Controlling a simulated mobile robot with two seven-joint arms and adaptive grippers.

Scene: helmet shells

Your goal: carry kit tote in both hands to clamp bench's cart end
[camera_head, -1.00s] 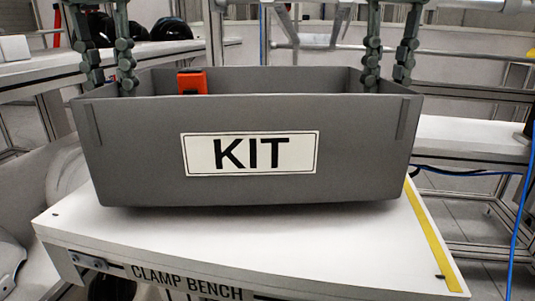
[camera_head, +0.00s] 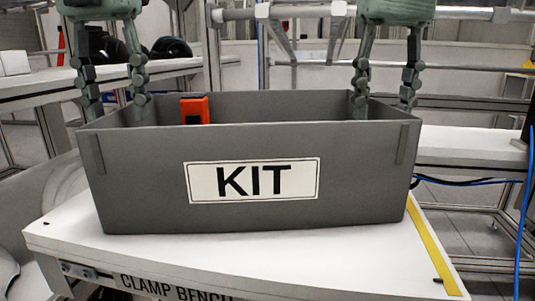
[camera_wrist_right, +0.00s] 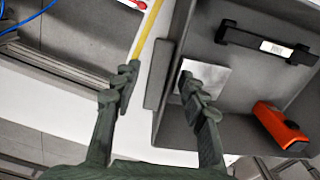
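The grey kit tote (camera_head: 130,190), with a KIT label, sits upright on the white clamp bench (camera_head: 330,265), its base appearing to touch the top. My left gripper (camera_head: 115,110) is open, its fingers apart on either side of the tote's left wall. My right gripper (camera_head: 384,110) is open around the right wall. In the right wrist view, the right gripper's fingers (camera_wrist_right: 158,80) straddle the tote wall (camera_wrist_right: 176,50) with a visible gap on the outer side. An orange-red device (camera_head: 194,110) stands inside the tote; it also shows in the wrist view (camera_wrist_right: 280,127).
A yellow strip (camera_head: 433,245) runs along the bench's right end, just right of the tote. In the wrist view, a black bar (camera_wrist_right: 265,43) and a pale square plate (camera_wrist_right: 212,75) lie in the tote. Dark helmet shells (camera_head: 172,47) sit on a shelf behind. A blue cable hangs at right.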

